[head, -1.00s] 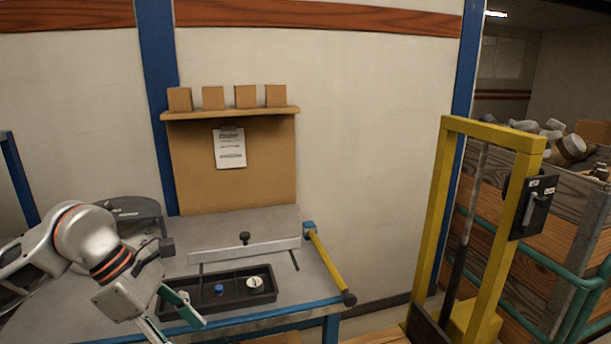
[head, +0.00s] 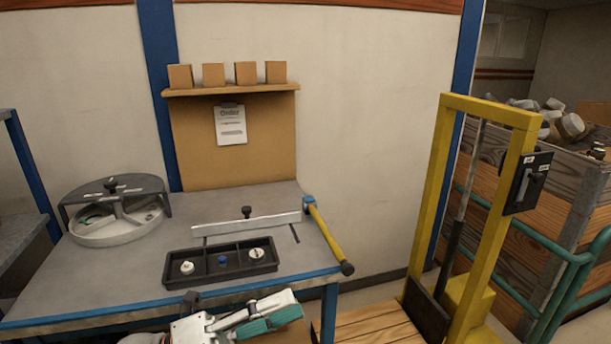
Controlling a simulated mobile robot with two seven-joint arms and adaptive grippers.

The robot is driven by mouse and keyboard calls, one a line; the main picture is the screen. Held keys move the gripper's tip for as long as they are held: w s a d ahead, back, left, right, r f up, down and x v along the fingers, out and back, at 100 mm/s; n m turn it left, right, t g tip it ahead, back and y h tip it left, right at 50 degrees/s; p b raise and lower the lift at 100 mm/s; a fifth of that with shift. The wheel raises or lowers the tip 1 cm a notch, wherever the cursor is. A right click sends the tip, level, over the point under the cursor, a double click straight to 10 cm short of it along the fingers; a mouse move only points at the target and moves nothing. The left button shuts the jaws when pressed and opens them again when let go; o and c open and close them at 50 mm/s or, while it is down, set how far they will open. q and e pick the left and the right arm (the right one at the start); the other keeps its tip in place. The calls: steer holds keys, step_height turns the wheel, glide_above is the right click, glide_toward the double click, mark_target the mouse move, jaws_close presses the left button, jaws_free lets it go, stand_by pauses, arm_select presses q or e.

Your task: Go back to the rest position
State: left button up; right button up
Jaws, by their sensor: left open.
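My left gripper (head: 268,312) shows at the bottom of the head view, in front of the bench's blue front edge. Its green-padded fingers point to the right, and it is open with nothing seen between them. Most of my left arm is out of the picture. My right gripper is not in view.
The grey workbench (head: 130,278) holds a black three-part tray (head: 183,284) with small parts, a round fixture (head: 110,232), a metal bar (head: 245,224) and a yellow-handled tool (head: 328,238). A yellow lift frame (head: 432,200) stands right of the bench, by a wooden crate (head: 545,215).

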arm_select(q)
steer(key=w+a+f+n+t+y, duration=0.2)
steer(key=a+f+n+t+y, duration=0.35)
steer(key=f+n, duration=0.4)
steer(key=w+a+f+n+t+y, duration=0.2)
steer(key=a+f+n+t+y, duration=0.3)
steer(key=n, duration=0.8)
steer(key=s+a+f+n+g+y, duration=0.2)
steer(key=s+f+n, duration=0.3)
steer(key=f, duration=0.6)
steer(key=s+a+f+n+g+y, duration=0.3)
steer(key=s+f+n+y, duration=0.2)
steer(key=s+f, duration=0.4)
step_height(320, 180, down, 4)
steer(key=shift+s+a+r+n, duration=0.2)
steer(key=shift+a+n, duration=0.2)
steer(key=shift+n, duration=0.05)
